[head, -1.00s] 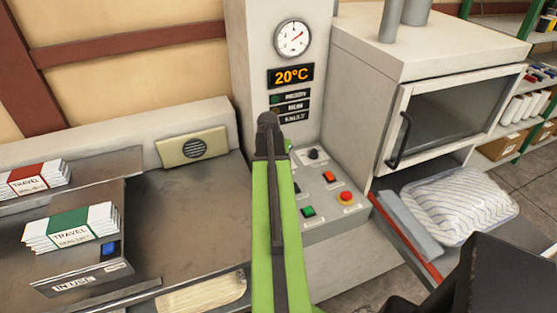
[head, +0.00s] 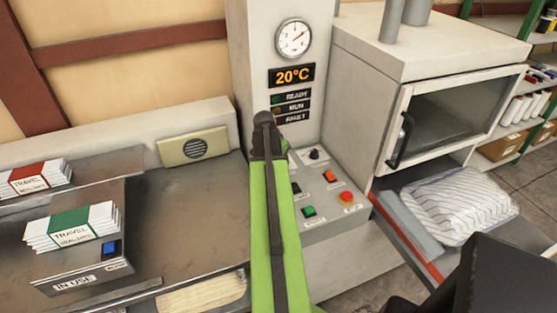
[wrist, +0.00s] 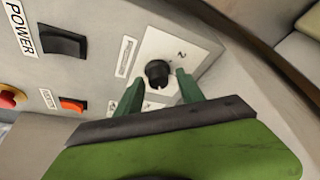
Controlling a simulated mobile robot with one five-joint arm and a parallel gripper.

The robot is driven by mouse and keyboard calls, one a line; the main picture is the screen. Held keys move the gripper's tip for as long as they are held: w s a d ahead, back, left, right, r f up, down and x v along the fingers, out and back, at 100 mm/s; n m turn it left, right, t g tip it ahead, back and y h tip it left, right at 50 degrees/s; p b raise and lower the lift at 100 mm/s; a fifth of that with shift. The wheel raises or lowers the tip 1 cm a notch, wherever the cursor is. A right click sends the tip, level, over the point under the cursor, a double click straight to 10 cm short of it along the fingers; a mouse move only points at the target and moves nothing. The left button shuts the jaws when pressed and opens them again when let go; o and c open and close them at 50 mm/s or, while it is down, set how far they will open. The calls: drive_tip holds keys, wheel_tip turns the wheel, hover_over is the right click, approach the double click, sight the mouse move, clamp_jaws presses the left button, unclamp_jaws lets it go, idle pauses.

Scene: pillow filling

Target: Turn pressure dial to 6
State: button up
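A black round dial knob (wrist: 157,73) sits on a white plate in the wrist view, with a "2" printed near its upper right. A small white mark shows at the knob's lower edge; the full scale is hidden or unreadable. The label beside it is too blurred to read surely. My gripper (wrist: 160,77) is open, its two green fingers apart with the knob between their tips; contact cannot be told. In the head view my arm hides the gripper and apparently this dial. Another black knob (head: 314,154) shows right of my arm.
The control panel also has a POWER switch (wrist: 62,42), an orange switch (head: 328,176), a red stop button (head: 347,198) and a green button (head: 309,211). A round gauge (head: 293,38) and a 20°C display (head: 291,75) are above. A windowed cabinet (head: 440,110) stands right.

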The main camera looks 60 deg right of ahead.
drive_tip(key=shift+d, duration=0.1)
drive_tip(key=shift+r, duration=0.1)
drive_tip(key=shift+r+p, duration=0.25)
drive_tip(key=shift+p, duration=0.1)
drive_tip(key=p+v, duration=1.5)
drive_tip(key=v, duration=0.2)
drive_tip(key=shift+s+f, duration=0.1)
drive_tip(key=shift+f, duration=0.1)
